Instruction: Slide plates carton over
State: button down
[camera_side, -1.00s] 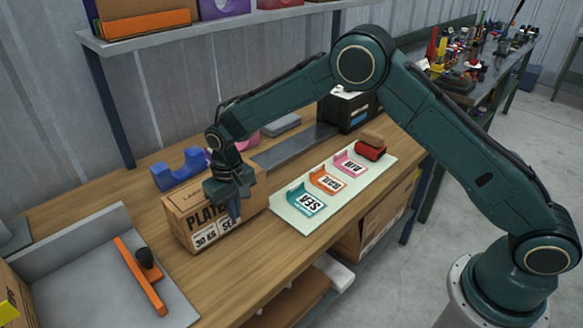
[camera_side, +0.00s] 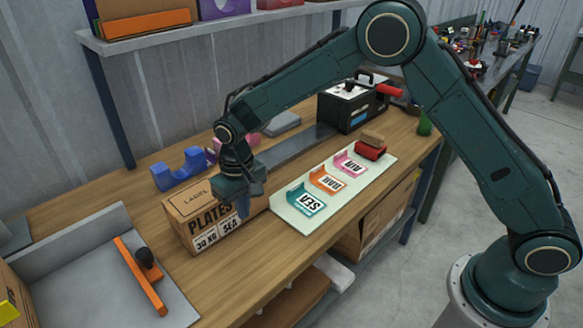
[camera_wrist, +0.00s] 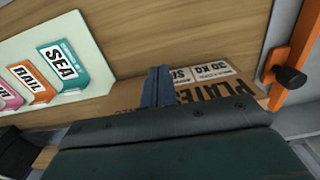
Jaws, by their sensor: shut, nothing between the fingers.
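The plates carton (camera_side: 196,222) is a brown cardboard box marked PLATES, 30 KG and SEA. It stands upright on the wooden bench, left of the label mat. My gripper (camera_side: 243,207) is shut and empty, its fingers pointing down at the carton's right part, in front of the printed face. In the wrist view my gripper's fingers (camera_wrist: 157,88) overlap the left end of the carton's printed face (camera_wrist: 215,88). I cannot tell whether they touch the carton.
A pale mat (camera_side: 292,221) holds SEA, RAIL and AIR label holders and a red stamp block (camera_side: 371,150). A grey tray (camera_side: 75,285) with an orange bar (camera_side: 139,275) lies at left. A blue holder (camera_side: 180,171) stands behind the carton. Bare bench lies between tray and carton.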

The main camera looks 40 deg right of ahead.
notch_tip(320, 180, up, 7)
dwell(0.3)
jog(key=shift+f, duration=0.1)
jog(key=s+d+r+t, duration=0.3)
jog(key=s+d+r, duration=0.85)
jog(key=r, duration=0.45)
jog(key=s+d+t, duration=0.1)
jog(key=s+d, duration=0.2)
jog(key=s, duration=0.6)
jog(key=s+d+t, duration=0.1)
jog(key=s+d, duration=0.2)
jog(key=s, duration=0.7)
jog(key=shift+s+d+t, duration=0.2)
jog(key=shift+s+t, duration=0.1)
